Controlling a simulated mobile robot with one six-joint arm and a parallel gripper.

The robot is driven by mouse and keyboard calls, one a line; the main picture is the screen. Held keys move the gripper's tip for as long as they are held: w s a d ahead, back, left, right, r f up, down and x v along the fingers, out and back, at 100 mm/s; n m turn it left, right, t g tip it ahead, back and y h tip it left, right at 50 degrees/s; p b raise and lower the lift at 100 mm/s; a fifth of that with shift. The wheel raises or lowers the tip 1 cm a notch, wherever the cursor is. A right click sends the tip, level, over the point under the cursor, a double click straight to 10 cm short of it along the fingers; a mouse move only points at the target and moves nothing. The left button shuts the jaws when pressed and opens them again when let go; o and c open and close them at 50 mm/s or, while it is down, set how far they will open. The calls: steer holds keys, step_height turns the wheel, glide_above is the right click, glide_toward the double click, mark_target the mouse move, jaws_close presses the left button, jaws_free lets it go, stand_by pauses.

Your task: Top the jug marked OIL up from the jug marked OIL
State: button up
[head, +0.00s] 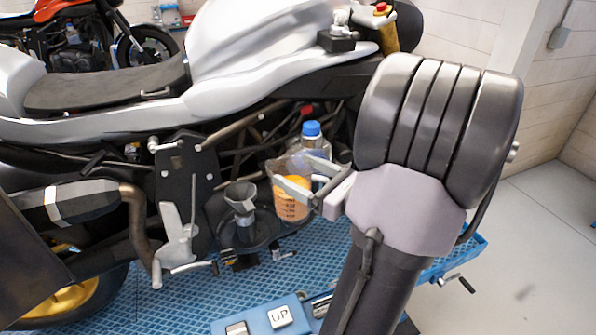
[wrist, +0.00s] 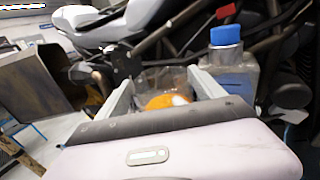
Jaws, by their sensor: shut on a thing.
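A clear measuring jug (head: 291,208) with dark scale marks and orange liquid in it is between the fingers of my gripper (head: 297,177). My gripper is shut on this jug, which looks about upright in front of the motorcycle's lower side. In the wrist view the jug's clear rim (wrist: 163,77) and orange liquid (wrist: 166,101) show between the two fingers; its lower part is hidden. A clear bottle-shaped container with a blue cap (head: 311,129) stands just behind the jug, and beside the right finger in the wrist view (wrist: 228,68). I cannot read an OIL mark on either.
A dark grey funnel-shaped piece (head: 241,198) stands left of the jug on a dark round base. The silver motorcycle (head: 130,112) fills the left and middle. It stands over a blue lift platform (head: 180,293) with an UP button (head: 281,316). Floor at the right is clear.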

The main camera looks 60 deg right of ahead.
mark_target(271, 175)
steer(key=f, duration=0.1)
steer(key=b, duration=0.1)
steer(key=f+b, duration=0.1)
steer(key=shift+s+f, duration=0.25)
steer(key=shift+f, duration=0.1)
steer(key=shift+w+f+b, duration=0.1)
steer(key=shift+f+b, duration=0.3)
steer(key=shift+f, duration=0.2)
steer(key=shift+w+r+p, duration=0.25)
steer(key=shift+r+p, duration=0.15)
steer(key=shift+p, duration=0.45)
steer(key=shift+w+a+r+g+p, duration=0.1)
steer(key=shift+w+g+p, duration=0.05)
steer(key=shift+g+p, duration=0.2)
steer(key=w+g+p, duration=0.1)
steer(key=w+p, duration=0.1)
steer(key=p, duration=0.1)
steer(key=w+n+g+p, duration=0.1)
steer(key=w+g+p, duration=0.1)
steer(key=p, duration=0.2)
steer(key=w+a+n+g+p, duration=0.1)
steer(key=w+g+p, duration=0.1)
steer(key=p, duration=0.2)
steer(key=shift+w+a+r+y, duration=0.1)
steer(key=shift+w+y, duration=0.05)
steer(key=shift+y, duration=0.15)
steer(key=shift+f, duration=0.2)
